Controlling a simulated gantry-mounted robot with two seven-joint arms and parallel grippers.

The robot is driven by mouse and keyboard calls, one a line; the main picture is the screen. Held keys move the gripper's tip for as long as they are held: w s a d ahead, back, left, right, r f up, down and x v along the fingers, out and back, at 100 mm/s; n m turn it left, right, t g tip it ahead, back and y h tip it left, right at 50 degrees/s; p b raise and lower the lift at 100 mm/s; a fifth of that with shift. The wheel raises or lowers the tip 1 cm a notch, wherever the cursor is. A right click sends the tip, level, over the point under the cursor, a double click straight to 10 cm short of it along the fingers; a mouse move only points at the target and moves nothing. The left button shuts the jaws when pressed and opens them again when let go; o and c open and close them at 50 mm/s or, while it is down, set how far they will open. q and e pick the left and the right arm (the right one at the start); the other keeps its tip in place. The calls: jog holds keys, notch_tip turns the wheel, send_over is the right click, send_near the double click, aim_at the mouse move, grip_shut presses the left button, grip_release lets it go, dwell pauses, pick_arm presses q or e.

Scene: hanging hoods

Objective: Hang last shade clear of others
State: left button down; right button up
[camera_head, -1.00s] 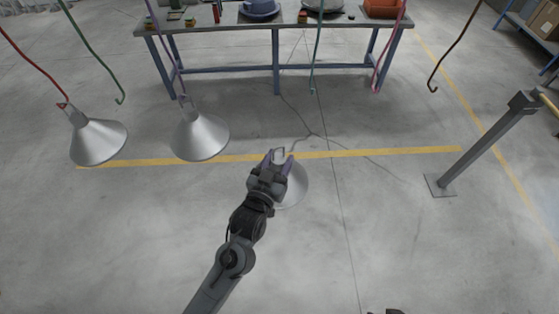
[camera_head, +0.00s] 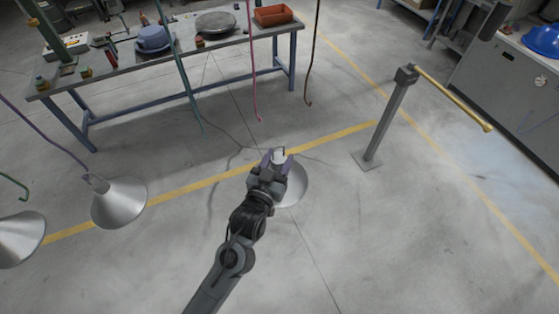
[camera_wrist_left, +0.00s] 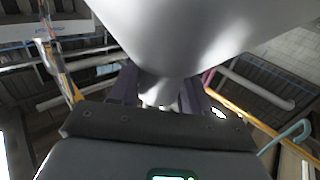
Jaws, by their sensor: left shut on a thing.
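My left gripper (camera_head: 278,158) is shut on the neck of a grey cone-shaped shade (camera_head: 296,186) and holds it near the middle of the head view. The gripper and arm hide part of this shade. In the left wrist view its cone (camera_wrist_left: 215,30) fills the top, above the fingers (camera_wrist_left: 158,95). Another shade (camera_head: 120,204) hangs on a purple hook line (camera_head: 50,137) at the left. A further shade (camera_head: 20,240) is cut by the left edge. A teal hook (camera_head: 192,95), a pink hook (camera_head: 252,75) and a brown hook (camera_head: 312,65) hang empty. My right gripper is out of view.
A green hook (camera_head: 16,183) hangs empty at the far left. A workbench (camera_head: 170,55) with a blue hat-like item and an orange bin stands at the back. A grey post (camera_head: 390,120) with a yellow bar stands at the right. The floor between is clear.

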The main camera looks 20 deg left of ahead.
pick_arm(q)
jog(key=shift+w+r, duration=0.1)
jog(key=shift+r, duration=0.2)
jog(key=shift+w+a+f+b, duration=0.1)
jog(key=shift+w+a+b, duration=0.3)
jog(key=shift+w+a, duration=0.2)
jog(key=shift+w+a+f+b, duration=0.1)
jog(key=shift+w+a+b, duration=0.55)
jog(key=shift+w+a, duration=0.4)
jog(key=shift+w+a+f+b, duration=0.1)
jog(key=shift+w+a+b, duration=0.6)
jog(key=shift+w, duration=0.55)
jog(key=shift+w+a+r, duration=0.15)
jog(key=shift+a, duration=0.05)
jog(key=shift+w+a+p, duration=0.25)
jog(key=shift+a+p, duration=0.05)
jog(key=shift+a, duration=0.05)
jog(key=shift+w+a, duration=0.15)
jog(key=shift+w+a, duration=0.55)
jog(key=shift+w, duration=0.2)
jog(key=shift+w+a, duration=0.1)
